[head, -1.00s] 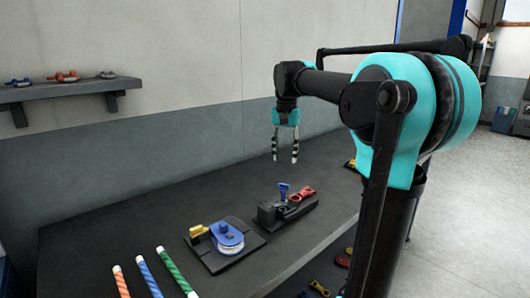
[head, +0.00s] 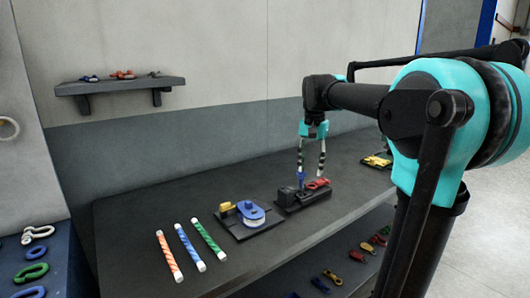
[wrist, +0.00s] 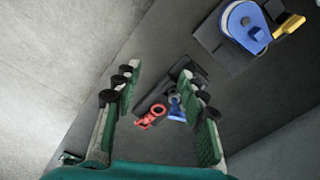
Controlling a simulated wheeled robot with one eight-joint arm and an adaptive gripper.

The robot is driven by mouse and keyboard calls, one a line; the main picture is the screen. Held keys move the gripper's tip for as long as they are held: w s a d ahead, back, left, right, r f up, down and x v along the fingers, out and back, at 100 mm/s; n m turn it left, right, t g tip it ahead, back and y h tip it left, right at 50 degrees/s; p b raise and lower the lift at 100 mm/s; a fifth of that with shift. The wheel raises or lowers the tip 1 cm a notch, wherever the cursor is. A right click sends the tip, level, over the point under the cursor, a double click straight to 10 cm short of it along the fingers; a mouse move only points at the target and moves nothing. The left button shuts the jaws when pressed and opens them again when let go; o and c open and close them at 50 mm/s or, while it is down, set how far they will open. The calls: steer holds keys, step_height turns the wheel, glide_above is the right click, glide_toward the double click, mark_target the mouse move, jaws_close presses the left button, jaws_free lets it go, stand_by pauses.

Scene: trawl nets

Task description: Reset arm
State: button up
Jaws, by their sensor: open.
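My gripper (head: 311,174) hangs fingers-down from my arm over the back of the dark workbench in the head view. It is open and empty. In the wrist view its two green fingers (wrist: 160,115) stand apart. Between and beyond them is a black fixture (wrist: 190,75) with a red shackle-like piece (wrist: 151,117) and a blue piece (wrist: 176,108). In the head view that fixture (head: 288,203) sits on the bench, and the fingertips overlap it in the picture. I cannot tell the exact height between them.
A blue spool device (head: 251,212) with a yellow part stands on the bench, left of the fixture. Orange, blue and green striped rods (head: 188,245) lie further left. A yellow piece (head: 376,161) lies at right. A wall shelf (head: 120,86) and a lower shelf hold small hardware.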

steer(key=s+d+f+n+t, duration=0.2)
steer(key=s+f, duration=0.8)
steer(key=f, duration=0.4)
steer(key=s+d+f+n+t, duration=0.2)
steer(key=s+f+n, duration=0.1)
steer(key=s+f, duration=0.8)
step_height(320, 180, down, 3)
steer(key=shift+f, duration=0.15)
